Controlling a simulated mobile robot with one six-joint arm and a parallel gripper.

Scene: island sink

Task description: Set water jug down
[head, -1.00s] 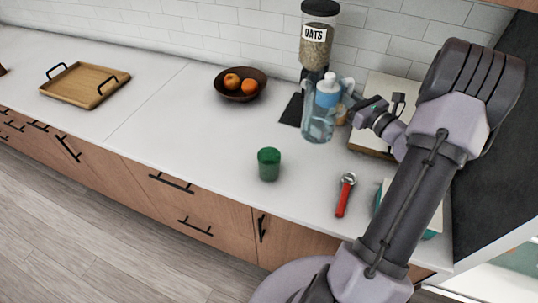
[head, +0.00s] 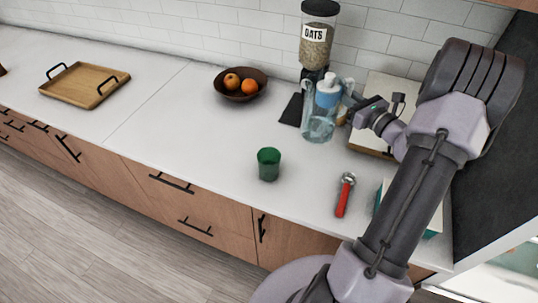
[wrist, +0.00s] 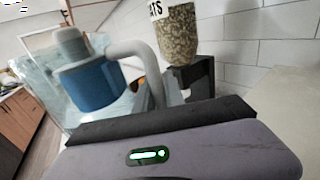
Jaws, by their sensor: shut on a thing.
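The water jug (head: 318,118) is clear, with a blue collar and a grey-white cap. It stands upright or nearly so at the back of the counter, in front of the oats dispenser; I cannot tell whether its base touches the counter. My gripper (head: 349,108) comes from the right and is shut on the jug's handle side. In the wrist view the jug's blue collar (wrist: 92,85) and pale curved handle (wrist: 140,55) are close in front of my gripper. The fingertips are hidden there.
The oats dispenser (head: 317,42) stands right behind the jug. A green cup (head: 268,164) and a red-handled tool (head: 344,196) are nearer the front edge. A fruit bowl (head: 240,92) and wooden tray (head: 84,86) lie left. The counter (head: 180,125) between them is clear.

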